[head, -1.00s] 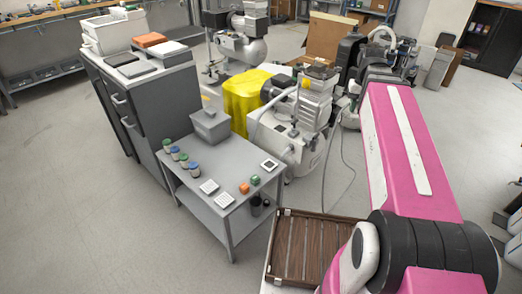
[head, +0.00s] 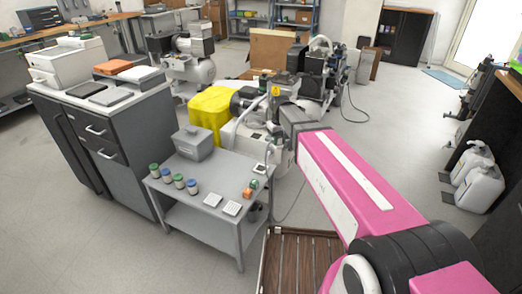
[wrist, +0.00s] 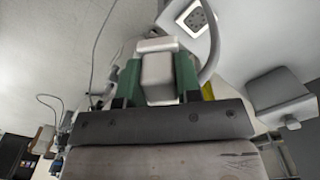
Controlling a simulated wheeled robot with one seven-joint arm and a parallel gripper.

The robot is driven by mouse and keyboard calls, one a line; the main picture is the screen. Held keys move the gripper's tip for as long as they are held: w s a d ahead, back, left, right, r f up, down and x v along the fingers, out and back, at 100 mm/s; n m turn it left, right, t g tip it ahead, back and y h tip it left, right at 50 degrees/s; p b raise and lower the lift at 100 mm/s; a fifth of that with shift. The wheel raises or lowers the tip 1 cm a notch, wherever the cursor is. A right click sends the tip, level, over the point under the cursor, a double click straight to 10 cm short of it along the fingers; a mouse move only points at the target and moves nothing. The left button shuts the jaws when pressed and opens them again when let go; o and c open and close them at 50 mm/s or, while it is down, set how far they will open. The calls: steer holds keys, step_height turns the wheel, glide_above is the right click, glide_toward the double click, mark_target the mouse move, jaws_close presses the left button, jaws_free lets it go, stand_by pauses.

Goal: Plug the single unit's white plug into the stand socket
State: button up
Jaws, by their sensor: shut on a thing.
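In the wrist view, my gripper (wrist: 158,78) has its two green fingers shut on the white plug (wrist: 158,72), a pale blocky piece. The stand socket (wrist: 196,18), a dark face with holes in a light square frame, lies above and right of the plug, apart from it. In the head view the socket (head: 259,169) is small at the right back of the grey stand (head: 210,170). The single unit (head: 277,115), a pale compressor, stands behind it, partly covered by my arm. My fingers and the plug are not clear in the head view.
A grey box (head: 193,143), several jars and two white keypads (head: 232,208) are on the stand; the box (wrist: 280,92) also shows at right in the wrist view. Orange and green cubes (head: 248,193) sit near the socket. A grey hose (wrist: 213,45) passes close right of my gripper.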

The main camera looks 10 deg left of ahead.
steer(key=shift+w+a+f+n, duration=0.1)
steer(key=shift+a+f+n, duration=0.25)
steer(key=shift+a+f, duration=1.5)
steer(key=shift+a+f+n, duration=0.3)
steer(key=shift+a+f, duration=0.5)
steer(key=shift+f, duration=1.9)
steer(key=shift+w+a+f+n, duration=0.1)
steer(key=shift+a+f+n, duration=0.25)
steer(key=shift+a+f, duration=1.5)
steer(key=shift+d+f, duration=0.5)
steer(key=shift+f, duration=0.35)
steer(key=o, duration=1.5)
steer(key=shift+s+r, duration=0.1)
step_height(320, 180, up, 7)
steer(key=shift+d, duration=0.1)
